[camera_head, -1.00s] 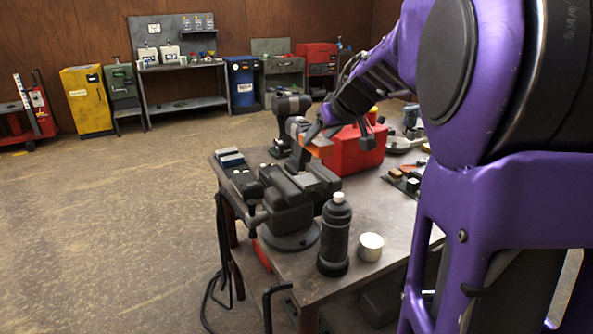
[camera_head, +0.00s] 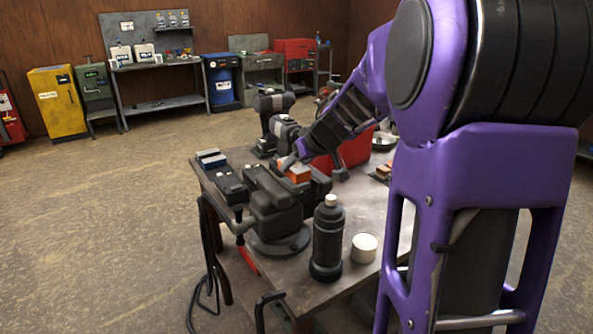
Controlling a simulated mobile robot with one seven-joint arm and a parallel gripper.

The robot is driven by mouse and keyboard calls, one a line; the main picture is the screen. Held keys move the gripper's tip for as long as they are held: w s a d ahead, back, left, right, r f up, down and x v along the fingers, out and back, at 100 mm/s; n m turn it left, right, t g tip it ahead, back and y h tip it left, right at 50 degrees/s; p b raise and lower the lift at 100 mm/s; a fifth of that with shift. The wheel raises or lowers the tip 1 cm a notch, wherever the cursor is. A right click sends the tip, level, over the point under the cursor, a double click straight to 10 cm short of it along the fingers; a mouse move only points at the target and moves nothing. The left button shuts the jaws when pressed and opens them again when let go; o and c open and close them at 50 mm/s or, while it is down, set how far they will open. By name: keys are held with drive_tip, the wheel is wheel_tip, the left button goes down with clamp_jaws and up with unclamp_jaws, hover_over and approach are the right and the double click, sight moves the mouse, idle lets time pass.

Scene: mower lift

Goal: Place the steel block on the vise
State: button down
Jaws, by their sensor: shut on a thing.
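The dark grey vise (camera_head: 272,200) stands bolted at the near left corner of the workbench, its round base flat on the top. A small block with an orange face (camera_head: 298,174), which I take for the steel block, is at my gripper's end, over the far right part of the vise. My gripper (camera_head: 295,166) comes down from the upper right and is shut on this block. The fingertips are small and partly hidden. I cannot tell whether the block touches the vise.
A dark bottle (camera_head: 328,240) and a white round tin (camera_head: 364,248) stand right of the vise. Small blue and grey boxes (camera_head: 211,158) lie at the left edge of the workbench (camera_head: 395,250).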

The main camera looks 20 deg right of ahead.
drive_tip(key=shift+f, duration=0.8)
drive_tip(key=shift+r, duration=0.1)
drive_tip(key=shift+c, duration=1.3)
unclamp_jaws()
